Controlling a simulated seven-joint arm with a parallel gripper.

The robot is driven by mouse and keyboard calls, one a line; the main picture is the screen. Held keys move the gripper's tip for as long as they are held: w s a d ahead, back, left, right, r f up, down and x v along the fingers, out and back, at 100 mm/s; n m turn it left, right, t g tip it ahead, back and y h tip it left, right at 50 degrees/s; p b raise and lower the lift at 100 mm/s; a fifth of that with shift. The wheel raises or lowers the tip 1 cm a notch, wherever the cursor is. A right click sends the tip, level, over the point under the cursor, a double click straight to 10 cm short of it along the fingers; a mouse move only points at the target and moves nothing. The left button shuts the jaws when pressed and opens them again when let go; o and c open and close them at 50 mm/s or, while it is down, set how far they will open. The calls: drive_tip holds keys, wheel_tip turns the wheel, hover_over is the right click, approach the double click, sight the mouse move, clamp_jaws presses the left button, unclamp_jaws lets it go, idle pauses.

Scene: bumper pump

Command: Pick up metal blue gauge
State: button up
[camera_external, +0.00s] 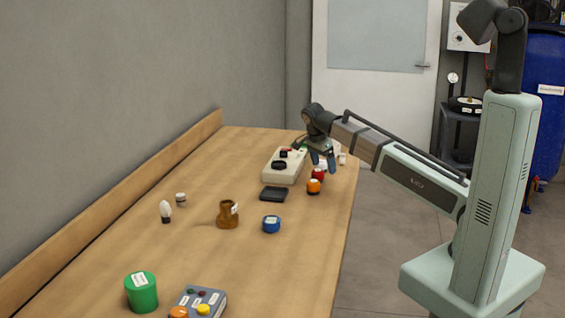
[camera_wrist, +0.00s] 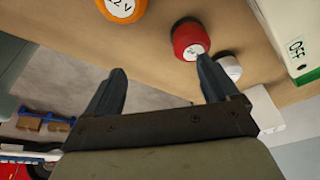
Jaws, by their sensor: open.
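My gripper (camera_external: 327,164) is over the table's far right part, well beyond the blue gauge, near the red and orange round pieces. In the wrist view my gripper (camera_wrist: 162,78) has its two fingers spread apart with nothing between them.
Near my gripper are a red piece (camera_wrist: 190,40), an orange piece (camera_wrist: 122,8) and a white box (camera_external: 284,166). A black flat item (camera_external: 274,194) and the brown part (camera_external: 228,215) lie nearer the gauge. Open table surrounds the gauge.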

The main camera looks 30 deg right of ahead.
drive_tip(key=s+a+r+n+y, duration=0.1)
drive_tip(key=s+a, duration=0.2)
drive_tip(key=a, duration=0.5)
drive_tip(key=s+a+r+n+y, duration=0.1)
drive_tip(key=s+a+r, duration=0.1)
drive_tip(key=s+a, duration=0.35)
drive_tip(key=n+g+y, duration=0.1)
drive_tip(key=n+y, duration=0.1)
drive_tip(key=y, duration=0.1)
approach(271, 219)
wheel_tip(271, 219, down, 5)
drive_tip(key=shift+a+r, duration=0.1)
drive_tip(key=shift+s+a+f, duration=0.1)
drive_tip(key=shift+a+f, duration=0.1)
drive_tip(key=shift+f, duration=0.7)
drive_tip(key=shift+s+a+f, duration=0.1)
drive_tip(key=shift+a+f, duration=0.1)
drive_tip(key=shift+f, duration=0.65)
drive_tip(key=shift+a+f, duration=0.2)
drive_tip(key=shift+f, duration=0.7)
drive_tip(key=c, duration=1.2)
drive_tip(key=shift+r, duration=0.15)
